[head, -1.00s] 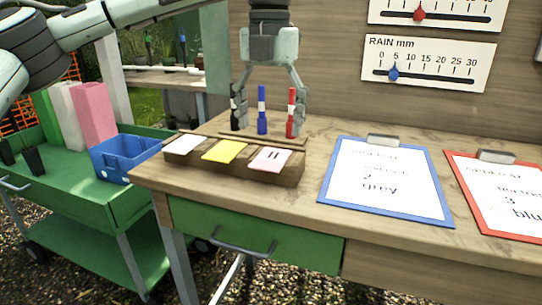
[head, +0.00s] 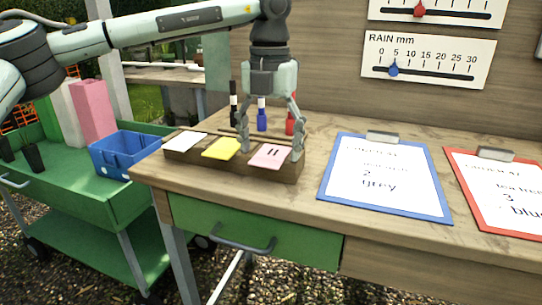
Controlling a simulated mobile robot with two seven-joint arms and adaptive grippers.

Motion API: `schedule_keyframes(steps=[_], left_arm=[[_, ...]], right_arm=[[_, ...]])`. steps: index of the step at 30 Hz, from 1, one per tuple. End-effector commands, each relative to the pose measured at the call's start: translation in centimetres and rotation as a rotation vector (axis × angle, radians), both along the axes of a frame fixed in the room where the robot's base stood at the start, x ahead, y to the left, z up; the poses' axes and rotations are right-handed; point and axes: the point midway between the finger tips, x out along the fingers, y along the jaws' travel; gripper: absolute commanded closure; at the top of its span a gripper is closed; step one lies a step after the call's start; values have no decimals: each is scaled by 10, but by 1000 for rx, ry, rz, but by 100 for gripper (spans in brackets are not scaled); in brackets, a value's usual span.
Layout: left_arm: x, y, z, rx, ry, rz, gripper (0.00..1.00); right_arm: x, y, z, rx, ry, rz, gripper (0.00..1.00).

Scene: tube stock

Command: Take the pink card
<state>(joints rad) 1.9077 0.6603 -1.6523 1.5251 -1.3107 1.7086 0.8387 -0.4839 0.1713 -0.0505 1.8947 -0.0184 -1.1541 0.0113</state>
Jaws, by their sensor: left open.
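The pink card (head: 270,156) with dark marks lies at the right end of a wooden card holder (head: 232,172) on the bench. A yellow card (head: 221,148) and a white card (head: 185,141) lie to its left in the same holder. My left gripper (head: 269,153) points down with its fingers apart at the pink card, one finger near each side of its back part. I cannot tell whether the fingertips touch the card. My right gripper is not in view.
Black, blue (head: 262,121) and red markers stand behind the holder, partly hidden by my gripper. A blue-edged clipboard (head: 325,194) and a red-edged clipboard (head: 462,188) lie to the right. A green cart with a blue bin (head: 112,163) stands left.

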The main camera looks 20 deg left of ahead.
Motion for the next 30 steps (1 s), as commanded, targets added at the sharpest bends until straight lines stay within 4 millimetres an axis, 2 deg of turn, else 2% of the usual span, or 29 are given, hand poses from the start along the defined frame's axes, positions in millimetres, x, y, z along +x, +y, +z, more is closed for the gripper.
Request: schedule_keyframes(steps=[12,14,21,30], left_arm=[[0,0,-2,-1,0,0,24],[0,0,-2,-1,0,0,29],[0,0,-2,-1,0,0,59],[0,0,-3,0,2,0,60]], right_arm=[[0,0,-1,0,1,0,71],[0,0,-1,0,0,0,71],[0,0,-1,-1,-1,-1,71],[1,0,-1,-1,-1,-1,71]])
